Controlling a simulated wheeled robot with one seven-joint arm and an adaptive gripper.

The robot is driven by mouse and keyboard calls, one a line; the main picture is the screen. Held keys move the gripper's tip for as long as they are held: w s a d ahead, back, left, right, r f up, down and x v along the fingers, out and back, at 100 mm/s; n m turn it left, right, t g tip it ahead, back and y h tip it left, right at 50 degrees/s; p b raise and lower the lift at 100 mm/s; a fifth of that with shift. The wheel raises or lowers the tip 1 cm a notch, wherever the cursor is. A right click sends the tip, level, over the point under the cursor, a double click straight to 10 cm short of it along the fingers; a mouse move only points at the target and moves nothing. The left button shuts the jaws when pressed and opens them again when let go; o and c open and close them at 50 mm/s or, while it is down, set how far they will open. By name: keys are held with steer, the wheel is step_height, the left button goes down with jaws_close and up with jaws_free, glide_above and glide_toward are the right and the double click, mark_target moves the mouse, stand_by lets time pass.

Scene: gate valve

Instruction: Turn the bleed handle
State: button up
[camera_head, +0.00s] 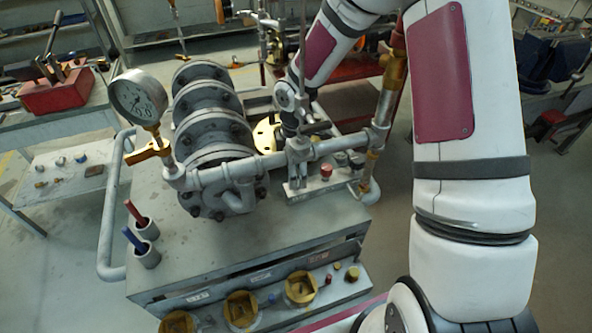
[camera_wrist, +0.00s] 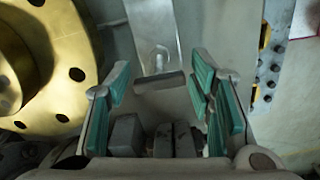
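My gripper (camera_wrist: 160,95) is open in the wrist view, its two green-padded fingers spread apart. A short grey bar (camera_wrist: 158,82) on a pale metal plate lies between and beyond the fingertips, and I see no contact. I cannot tell if this bar is the bleed handle. In the head view my gripper (camera_head: 293,122) points down behind the grey pipe (camera_head: 335,146), its fingers mostly hidden.
A brass flange (camera_wrist: 45,70) is close left of my gripper in the wrist view. Grey flanged pipework (camera_head: 212,150) stands on the metal bench (camera_head: 240,235), with red and blue handled tools (camera_head: 140,228) at its left. A red vise (camera_head: 58,88) is on the left table.

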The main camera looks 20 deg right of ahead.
steer(key=shift+r, duration=0.1)
step_height(320, 180, up, 12)
stand_by(0.7)
stand_by(0.3)
